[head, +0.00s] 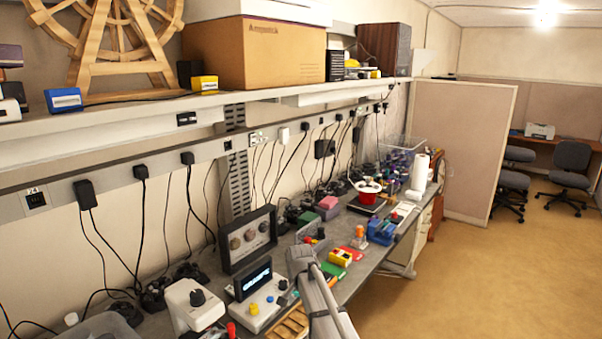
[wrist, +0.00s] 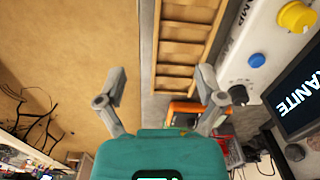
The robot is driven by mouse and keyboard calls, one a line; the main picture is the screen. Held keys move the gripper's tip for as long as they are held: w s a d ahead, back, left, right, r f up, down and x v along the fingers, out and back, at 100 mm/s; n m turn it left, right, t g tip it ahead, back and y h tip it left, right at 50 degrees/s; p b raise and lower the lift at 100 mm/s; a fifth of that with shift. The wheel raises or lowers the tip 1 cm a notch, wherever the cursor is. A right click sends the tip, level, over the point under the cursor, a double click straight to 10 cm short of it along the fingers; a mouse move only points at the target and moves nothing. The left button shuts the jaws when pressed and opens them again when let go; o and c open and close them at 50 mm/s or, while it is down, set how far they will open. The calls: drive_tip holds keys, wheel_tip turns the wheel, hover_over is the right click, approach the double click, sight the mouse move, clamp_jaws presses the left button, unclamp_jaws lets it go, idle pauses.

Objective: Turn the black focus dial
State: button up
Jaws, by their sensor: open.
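In the wrist view a black knob (wrist: 238,93) sits on a white panel (wrist: 245,40), right beside my gripper's right finger. I can read no "focus" label, and cannot tell whether these are the same dial. My gripper (wrist: 162,95) is open, its fingers wide apart with nothing between them. In the head view my arm crosses the bench's front edge and the fingertips cannot be made out.
A white console with a screen (head: 254,279), a yellow knob (head: 254,309) and a blue button (head: 270,299) stands right of the white unit. A slatted wooden tray (head: 290,325) lies at the bench edge. A shelf overhangs the bench.

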drive_tip(key=s+d+f+n+b, duration=0.3)
drive_tip(key=s+d+f, duration=0.1)
drive_tip(key=s+d, duration=0.4)
drive_tip(key=s+d+f+n+b, duration=0.3)
drive_tip(key=s+d, duration=0.6)
drive_tip(key=s, duration=0.4)
drive_tip(key=shift+d+f+b, duration=0.2)
drive_tip(key=shift+f+b, duration=0.25)
drive_tip(key=shift+b, duration=0.25)
drive_tip(key=shift+a, duration=0.1)
idle(0.3)
